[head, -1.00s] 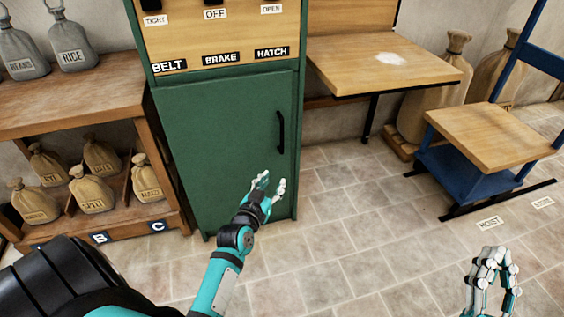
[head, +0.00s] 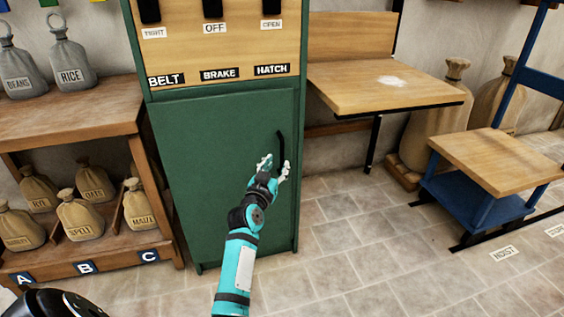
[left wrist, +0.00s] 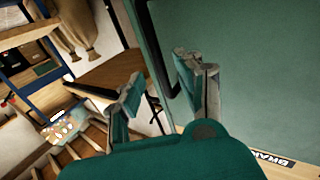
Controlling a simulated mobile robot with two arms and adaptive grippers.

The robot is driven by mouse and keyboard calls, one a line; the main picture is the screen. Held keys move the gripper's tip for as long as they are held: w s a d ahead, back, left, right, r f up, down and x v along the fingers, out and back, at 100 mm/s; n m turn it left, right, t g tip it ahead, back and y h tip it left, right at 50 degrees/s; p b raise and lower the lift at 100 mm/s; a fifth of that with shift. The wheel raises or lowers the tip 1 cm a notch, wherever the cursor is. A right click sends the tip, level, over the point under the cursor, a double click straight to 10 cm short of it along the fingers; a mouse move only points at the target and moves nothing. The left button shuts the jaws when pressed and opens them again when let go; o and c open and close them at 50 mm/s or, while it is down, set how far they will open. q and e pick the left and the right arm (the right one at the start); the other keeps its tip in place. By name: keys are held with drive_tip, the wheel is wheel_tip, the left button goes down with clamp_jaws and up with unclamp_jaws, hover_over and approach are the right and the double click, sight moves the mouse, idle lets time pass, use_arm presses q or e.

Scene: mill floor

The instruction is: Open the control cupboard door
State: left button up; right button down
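The control cupboard is green, and its door (head: 205,165) is shut in the head view. Its dark upright handle (head: 281,148) is near the door's right edge. My left gripper (head: 278,168) is at the lower part of the handle. In the left wrist view, its two fingers (left wrist: 163,92) are apart, and the lower end of the handle (left wrist: 167,65) shows in the gap between them. I cannot tell whether the fingers touch it. The door (left wrist: 255,75) fills the right of that view. My right gripper is out of view.
Switches with BELT, BRAKE and HATCH labels (head: 220,74) are above the door. A shelf (head: 85,112) with sacks stands close on the left. A wooden wall table (head: 350,90) and a blue-framed hoist (head: 455,190) are on the right. The tiled floor (head: 345,240) before them is clear.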

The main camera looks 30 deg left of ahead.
sight(281, 158)
use_arm(q)
drive_tip(key=b+x, duration=0.1)
drive_tip(key=x, duration=0.4)
drive_tip(key=shift+w, duration=0.25)
clamp_jaws()
idle(0.4)
